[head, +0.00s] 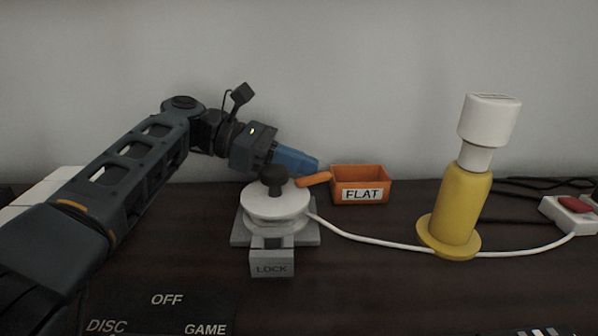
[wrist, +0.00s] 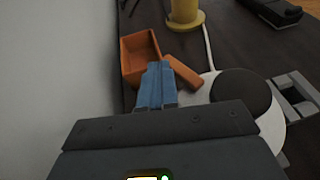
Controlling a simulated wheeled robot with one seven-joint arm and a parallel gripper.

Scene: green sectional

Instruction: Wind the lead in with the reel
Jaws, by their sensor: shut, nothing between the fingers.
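The reel (head: 262,203) is a white round drum on a grey base, with a dark knob (head: 273,178) on top and an orange handle (head: 314,180) sticking out to the right. A grey block marked LOCK (head: 271,268) is at its front. The white lead (head: 370,238) runs from the reel past the yellow stand to a white socket block (head: 572,212). My gripper (head: 314,166) has blue fingers, shut and empty, behind the knob and close to the handle. In the wrist view my fingertips (wrist: 160,68) are just left of the orange handle (wrist: 184,73); contact is unclear.
An orange open box marked FLAT (head: 361,185) stands behind the handle, near my fingertips. A yellow stand (head: 455,210) with a white head (head: 489,122) leans slightly at the right. Dark cables lie at the far right.

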